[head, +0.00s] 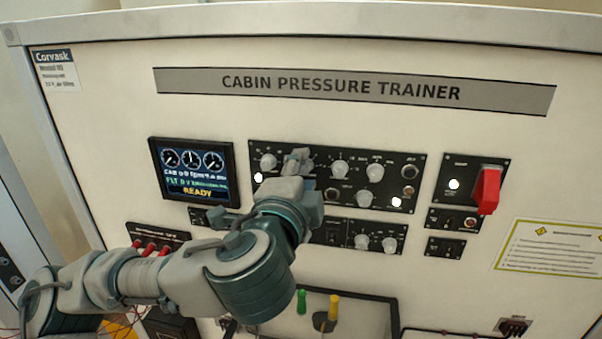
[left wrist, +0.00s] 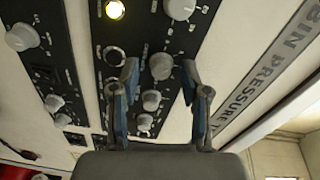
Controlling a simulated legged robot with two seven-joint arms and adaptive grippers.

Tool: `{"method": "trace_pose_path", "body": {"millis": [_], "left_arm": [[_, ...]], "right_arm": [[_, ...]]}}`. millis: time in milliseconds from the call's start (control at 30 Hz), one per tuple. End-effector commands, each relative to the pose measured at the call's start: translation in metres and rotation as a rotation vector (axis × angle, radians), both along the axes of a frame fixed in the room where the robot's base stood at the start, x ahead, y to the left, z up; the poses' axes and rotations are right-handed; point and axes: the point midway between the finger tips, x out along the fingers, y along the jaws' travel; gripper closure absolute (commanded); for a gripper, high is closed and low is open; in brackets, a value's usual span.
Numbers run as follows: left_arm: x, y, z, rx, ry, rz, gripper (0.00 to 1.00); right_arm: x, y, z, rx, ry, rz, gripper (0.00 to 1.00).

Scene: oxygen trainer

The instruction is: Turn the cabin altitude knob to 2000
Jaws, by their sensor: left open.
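The black upper control panel (head: 420,165) carries several grey knobs, among them one at its left end (head: 268,161) and one right of my gripper (head: 340,168). My left gripper (head: 298,160) is at this panel between those two knobs, and its hand and forearm hide part of it. In the left wrist view the open fingers (left wrist: 160,82) stand on either side of a grey knob (left wrist: 161,66), with gaps that look clear; contact cannot be told. The knob labels are too small to read, so I cannot tell which is cabin altitude. My right gripper is not in view.
A display (head: 192,172) reading READY is left of the panel. A red-guarded switch (head: 487,190) sticks out at the right. A lower panel (head: 376,238) has more knobs. Red parts (head: 150,247) are near my forearm. Green (head: 302,302) and yellow (head: 333,308) handles are below.

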Motion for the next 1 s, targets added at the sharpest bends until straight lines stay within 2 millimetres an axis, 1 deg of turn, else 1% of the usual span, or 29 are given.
{"method": "trace_pose_path", "body": {"millis": [67,167,267,500,633,700,800,1000], "left_arm": [[-0.001,0.000,0.000,0.000,0.000,0.000,0.54],[-0.009,0.001,0.000,0.000,-0.001,-0.003,0.54],[-0.026,0.005,0.001,0.001,-0.003,-0.003,0.54],[-0.078,0.016,0.002,0.001,-0.003,-0.003,0.54],[-0.099,0.021,0.002,0.001,-0.001,-0.002,0.54],[-0.107,0.023,0.002,0.001,-0.001,-0.002,0.54],[-0.113,0.025,0.002,0.001,0.001,-0.001,0.54],[-0.115,0.025,0.002,0.000,0.002,0.000,0.54]], "right_arm": [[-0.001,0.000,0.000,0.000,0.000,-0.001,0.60],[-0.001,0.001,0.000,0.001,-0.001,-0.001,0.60],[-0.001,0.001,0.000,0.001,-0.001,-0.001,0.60],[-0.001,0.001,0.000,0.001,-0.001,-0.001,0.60],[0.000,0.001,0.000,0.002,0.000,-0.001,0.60],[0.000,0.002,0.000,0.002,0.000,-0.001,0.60],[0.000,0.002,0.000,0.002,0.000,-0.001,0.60],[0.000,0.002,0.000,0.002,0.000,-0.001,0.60]]}}
